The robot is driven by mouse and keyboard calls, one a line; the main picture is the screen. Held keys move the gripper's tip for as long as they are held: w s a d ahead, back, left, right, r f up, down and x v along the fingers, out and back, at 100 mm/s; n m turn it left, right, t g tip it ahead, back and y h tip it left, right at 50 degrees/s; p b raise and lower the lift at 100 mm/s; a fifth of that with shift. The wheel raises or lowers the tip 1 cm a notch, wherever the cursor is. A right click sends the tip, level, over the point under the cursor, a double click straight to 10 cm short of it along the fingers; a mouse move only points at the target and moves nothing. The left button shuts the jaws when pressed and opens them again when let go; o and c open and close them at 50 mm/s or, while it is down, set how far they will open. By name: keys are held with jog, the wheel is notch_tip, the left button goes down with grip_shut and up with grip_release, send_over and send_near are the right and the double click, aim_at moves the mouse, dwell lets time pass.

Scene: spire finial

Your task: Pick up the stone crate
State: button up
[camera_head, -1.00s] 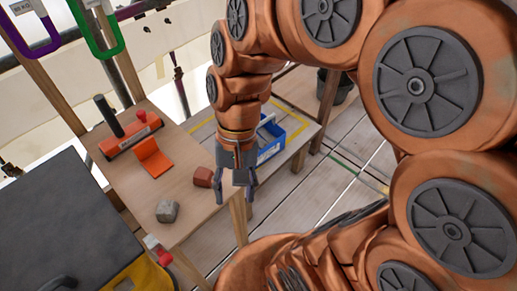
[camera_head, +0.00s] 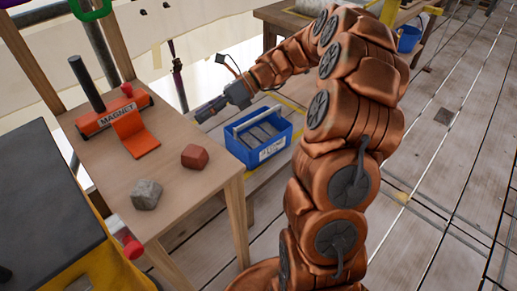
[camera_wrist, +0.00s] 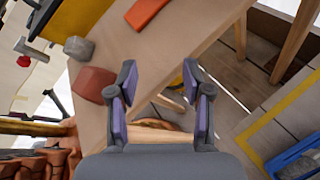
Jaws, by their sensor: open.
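The stone crate is a blue open box (camera_head: 240,148) with a pale handle bar, grey slabs inside and a white label. It stands upright on a low wooden surface beside the workbench in the head view. Only a corner of it shows at the lower right edge of the wrist view (camera_wrist: 297,160). My gripper (camera_head: 200,114) is open and empty, above and to the left of the crate in the head view, apart from it. In the wrist view my two fingers (camera_wrist: 160,75) stand wide apart with nothing between them.
The workbench (camera_head: 185,185) holds a red block (camera_head: 195,157), a grey stone (camera_head: 146,194), an orange bracket (camera_head: 135,137) and a red magnet bar (camera_head: 112,117). A yellow line (camera_wrist: 272,112) marks the low surface. Open plank floor lies to the right.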

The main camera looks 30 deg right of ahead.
jog(key=w+d+f+m+t+y+b, duration=0.1)
jog(key=w+d+f+m+t+b, duration=0.4)
jog(key=d+f, duration=0.4)
jog(key=m+t+h+b, duration=0.3)
jog(key=m+t+b, duration=0.45)
jog(key=m, duration=0.75)
send_near(258, 118)
jog(key=shift+g, duration=0.25)
jog(key=w+b, duration=0.1)
jog(key=w+a+b, duration=0.1)
jog(key=w, duration=0.1)
jog(key=w+a+b, duration=0.1)
jog(key=w, duration=0.1)
jog(key=shift+a+f, duration=0.15)
jog(key=shift+f, duration=0.1)
jog(key=b+x, duration=0.1)
jog(key=x, duration=0.1)
jog(key=b+x, duration=0.2)
jog(key=shift+a+f, duration=0.2)
jog(key=shift+f, duration=0.05)
jog(key=shift+w+a+r, duration=0.1)
jog(key=shift+w+a, duration=0.05)
jog(key=shift+w, duration=0.05)
jog(key=shift+r, duration=0.1)
jog(key=shift+c, duration=0.4)
grip_shut()
